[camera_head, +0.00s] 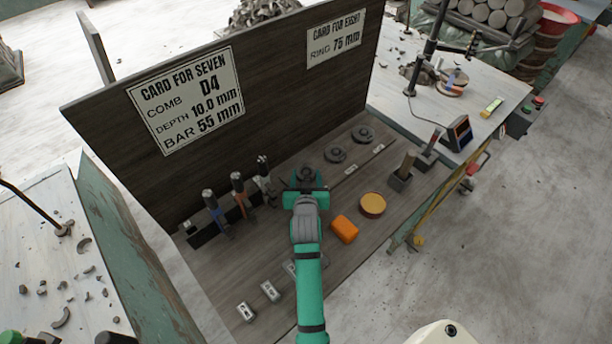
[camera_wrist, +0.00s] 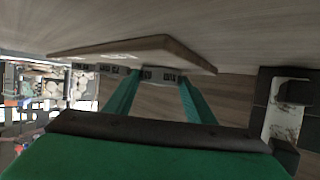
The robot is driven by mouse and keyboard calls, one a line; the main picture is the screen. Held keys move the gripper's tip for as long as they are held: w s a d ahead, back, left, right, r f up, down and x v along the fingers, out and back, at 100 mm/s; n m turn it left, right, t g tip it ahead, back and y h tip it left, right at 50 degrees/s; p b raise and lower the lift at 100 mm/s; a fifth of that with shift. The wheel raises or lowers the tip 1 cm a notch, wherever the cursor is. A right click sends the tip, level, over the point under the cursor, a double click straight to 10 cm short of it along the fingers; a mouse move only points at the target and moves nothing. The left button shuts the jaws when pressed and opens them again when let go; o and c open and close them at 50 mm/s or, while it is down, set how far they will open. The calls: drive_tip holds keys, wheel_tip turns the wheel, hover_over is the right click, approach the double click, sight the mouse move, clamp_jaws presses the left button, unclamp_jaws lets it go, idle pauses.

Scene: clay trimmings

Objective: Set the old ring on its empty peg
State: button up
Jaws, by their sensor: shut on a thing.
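My gripper (camera_head: 305,185) is over the dark wooden board (camera_head: 335,245), in front of the upright panel. It is shut on a dark round piece (camera_head: 306,173) that looks like the old ring. The jaws hide part of it, and I cannot tell whether it touches the board or a peg. Two similar dark rings (camera_head: 335,154) and (camera_head: 362,133) sit in a row behind and to the right. In the wrist view, my green fingers (camera_wrist: 157,98) reach forward, with what lies between their tips unclear. I cannot make out an empty peg.
Several upright tools (camera_head: 238,190) stand left of my gripper. An orange block (camera_head: 344,229) and a round yellow-topped tin (camera_head: 372,204) lie to the right. Small pale blocks (camera_head: 270,291) lie near the front. The panel (camera_head: 265,75) with two cards rises behind.

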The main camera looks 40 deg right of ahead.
drive_tip(key=o, duration=1.4)
drive_tip(key=shift+o, duration=0.2)
drive_tip(key=r, duration=0.3)
drive_tip(key=shift+s+a+r, duration=0.2)
drive_tip(key=shift+r, duration=0.2)
drive_tip(key=d+r+v, duration=0.2)
drive_tip(key=r+v, duration=0.1)
drive_tip(key=v, duration=1.3)
drive_tip(key=shift+w+r, duration=0.1)
drive_tip(key=shift+r, duration=0.05)
